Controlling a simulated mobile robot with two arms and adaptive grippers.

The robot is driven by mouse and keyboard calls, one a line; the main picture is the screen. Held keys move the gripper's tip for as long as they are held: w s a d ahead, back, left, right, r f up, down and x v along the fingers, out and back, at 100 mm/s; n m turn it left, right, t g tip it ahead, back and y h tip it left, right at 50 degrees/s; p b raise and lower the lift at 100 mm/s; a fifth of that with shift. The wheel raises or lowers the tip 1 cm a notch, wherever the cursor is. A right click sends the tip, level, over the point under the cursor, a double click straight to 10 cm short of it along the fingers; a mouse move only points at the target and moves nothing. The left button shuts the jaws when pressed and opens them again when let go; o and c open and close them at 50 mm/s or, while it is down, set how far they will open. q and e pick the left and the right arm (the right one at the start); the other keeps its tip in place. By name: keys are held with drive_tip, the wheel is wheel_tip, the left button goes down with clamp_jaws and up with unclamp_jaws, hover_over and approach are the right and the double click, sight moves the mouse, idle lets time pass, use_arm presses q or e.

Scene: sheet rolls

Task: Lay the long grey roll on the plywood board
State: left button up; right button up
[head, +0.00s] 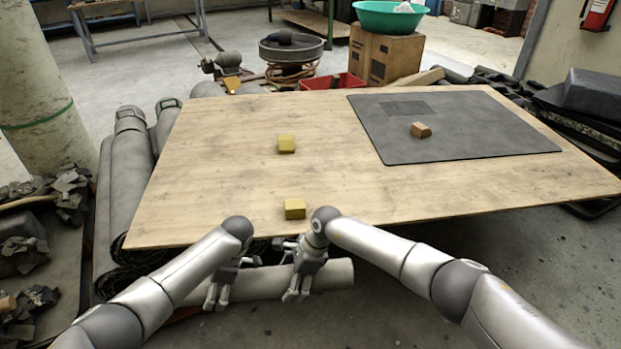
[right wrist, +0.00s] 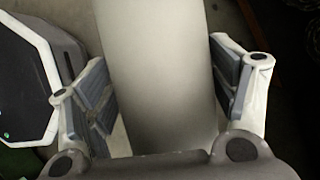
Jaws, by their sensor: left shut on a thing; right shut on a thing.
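The long grey roll (head: 333,273) is held level in front of the near edge of the plywood board (head: 220,150), lower than the board's top. My left gripper (head: 217,297) is shut on the roll towards its left part. My right gripper (head: 297,290) is shut on the roll nearer its right end. In the right wrist view the pale roll (right wrist: 160,75) runs between the two finger pads of my right gripper (right wrist: 165,90). The left end of the roll is hidden behind my left arm.
Two yellow blocks (head: 286,144) (head: 295,209) stand on the board's left half. A dark mat (head: 450,140) with a brown block (head: 420,130) covers its far right. The board's near right part is clear.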

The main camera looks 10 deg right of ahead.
wheel_tip(320, 180, down, 20)
drive_tip(key=b, duration=1.9)
drive_tip(key=shift+w+r, duration=0.2)
drive_tip(key=shift+r, duration=0.05)
